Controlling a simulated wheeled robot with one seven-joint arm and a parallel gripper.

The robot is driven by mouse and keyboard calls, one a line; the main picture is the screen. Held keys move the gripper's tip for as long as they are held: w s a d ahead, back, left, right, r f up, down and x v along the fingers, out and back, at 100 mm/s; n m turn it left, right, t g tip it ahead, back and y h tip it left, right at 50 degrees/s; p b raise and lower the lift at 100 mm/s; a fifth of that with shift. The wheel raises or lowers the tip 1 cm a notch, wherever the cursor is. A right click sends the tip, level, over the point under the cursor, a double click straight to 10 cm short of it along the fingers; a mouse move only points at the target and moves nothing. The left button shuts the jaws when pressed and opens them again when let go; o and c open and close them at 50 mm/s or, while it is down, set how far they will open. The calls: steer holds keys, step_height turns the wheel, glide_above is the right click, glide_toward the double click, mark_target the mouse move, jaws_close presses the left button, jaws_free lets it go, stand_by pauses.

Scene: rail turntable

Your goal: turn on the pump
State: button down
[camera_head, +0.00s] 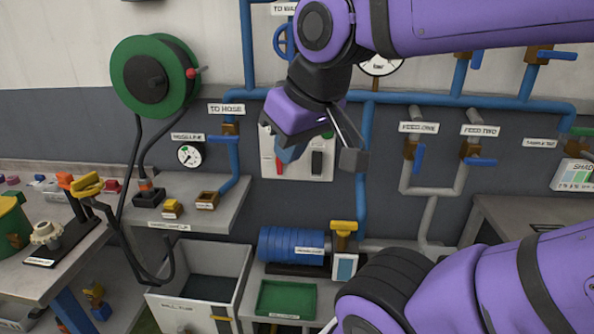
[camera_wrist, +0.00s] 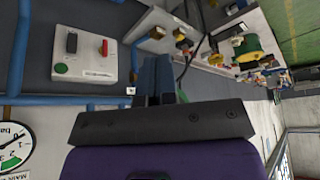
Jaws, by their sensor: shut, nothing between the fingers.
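The switch panel (camera_head: 268,160) is a pale plate on the dark wall, with a red switch (camera_head: 280,168) and a black switch (camera_head: 317,162). In the wrist view the panel (camera_wrist: 90,72) lies left of my fingers, with the black switch (camera_wrist: 71,43), the red switch (camera_wrist: 104,47) and a green round spot (camera_wrist: 61,68). My gripper (camera_head: 288,155) has blue fingers, shut and empty, and covers part of the panel in the head view. The fingers also show in the wrist view (camera_wrist: 155,65), apart from both switches. The blue ribbed pump (camera_head: 285,245) sits low below the panel.
Blue pipes (camera_head: 430,99) run along the wall, with blue-handled valves (camera_head: 478,160) at right. A white bin (camera_head: 195,305) and a green tray (camera_head: 287,299) stand below.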

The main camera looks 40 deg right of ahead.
mark_target(317, 163)
steer(key=w+d+f+n+g+h, duration=0.1)
steer(key=w+d+f+n, duration=0.25)
steer(key=w+d, duration=0.65)
steer(key=w+d+f+n+g+h, duration=0.1)
steer(key=w+d+f+n, duration=0.1)
steer(key=w+d+f, duration=0.55)
steer(key=w+d+f+n, duration=0.1)
steer(key=w+d+f, duration=0.1)
steer(key=d, duration=0.4)
steer(key=w+d+f+n+g, duration=0.1)
steer(key=w+d+f, duration=0.1)
steer(key=d, duration=0.4)
steer(key=shift+d+f+h, duration=0.3)
steer(key=shift+d+f, duration=0.05)
steer(key=shift+f, duration=0.45)
steer(key=shift+w+f+n, duration=0.1)
steer(key=shift+n, duration=0.15)
steer(key=w+d+f, duration=0.4)
steer(key=d+f, duration=0.1)
steer(key=f, duration=0.5)
steer(key=shift+w, duration=0.2)
